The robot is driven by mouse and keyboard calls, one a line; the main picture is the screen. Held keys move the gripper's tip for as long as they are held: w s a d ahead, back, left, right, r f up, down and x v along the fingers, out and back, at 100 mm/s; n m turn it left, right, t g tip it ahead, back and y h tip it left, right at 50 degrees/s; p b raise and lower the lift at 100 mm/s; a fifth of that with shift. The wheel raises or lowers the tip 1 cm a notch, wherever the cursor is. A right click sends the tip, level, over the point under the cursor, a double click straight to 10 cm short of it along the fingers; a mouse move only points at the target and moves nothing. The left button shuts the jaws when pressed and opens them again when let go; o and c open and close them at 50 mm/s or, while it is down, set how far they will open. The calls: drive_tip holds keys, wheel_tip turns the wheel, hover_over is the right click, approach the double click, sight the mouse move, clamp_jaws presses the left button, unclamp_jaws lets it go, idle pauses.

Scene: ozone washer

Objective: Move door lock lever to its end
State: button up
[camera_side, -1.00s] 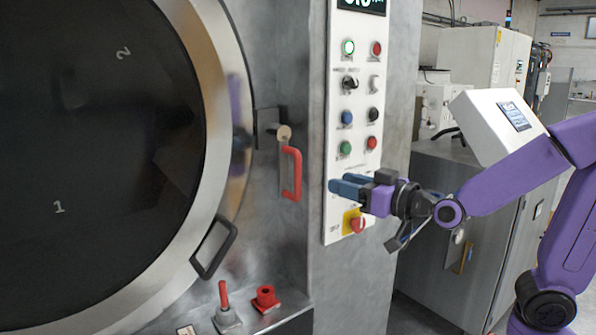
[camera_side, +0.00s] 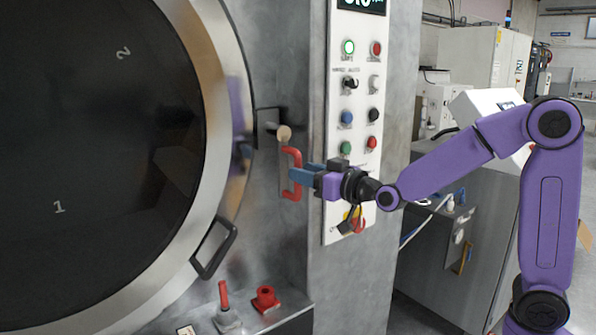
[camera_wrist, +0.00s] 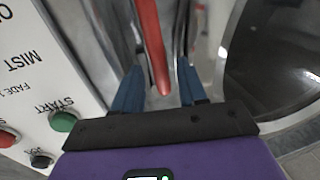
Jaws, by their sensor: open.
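The door lock lever (camera_side: 296,158) has a red handle that hangs straight down from a pivot beside the round door's rim. My gripper (camera_side: 292,172) is at the red handle in the side view, its blue fingers pointing left. In the wrist view the red handle (camera_wrist: 152,45) runs down between the two blue fingers of my gripper (camera_wrist: 157,85). The fingers are open, one on each side of the handle, with visible gaps. The far finger is partly hidden in the side view.
The white control panel (camera_side: 330,205) with several buttons stands just right of the lever, close to my gripper. The round door (camera_side: 90,120) has a black handle (camera_side: 215,248) lower down.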

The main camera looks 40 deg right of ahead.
sight(297, 193)
drive_tip(key=shift+w+a, duration=0.15)
drive_tip(key=shift+w, duration=0.6)
drive_tip(key=shift+w+a, duration=0.15)
drive_tip(key=shift+w, duration=0.55)
clamp_jaws()
drive_tip(key=shift+a, duration=0.15)
drive_tip(key=a+r+m+t+h, duration=0.2)
drive_tip(key=a+r+m, duration=0.4)
drive_tip(key=m, duration=1.1)
drive_tip(key=shift+a+m+t+h, duration=0.3)
drive_tip(key=shift+a+m, duration=0.1)
drive_tip(key=shift+a, duration=0.15)
drive_tip(key=shift+r, duration=0.1)
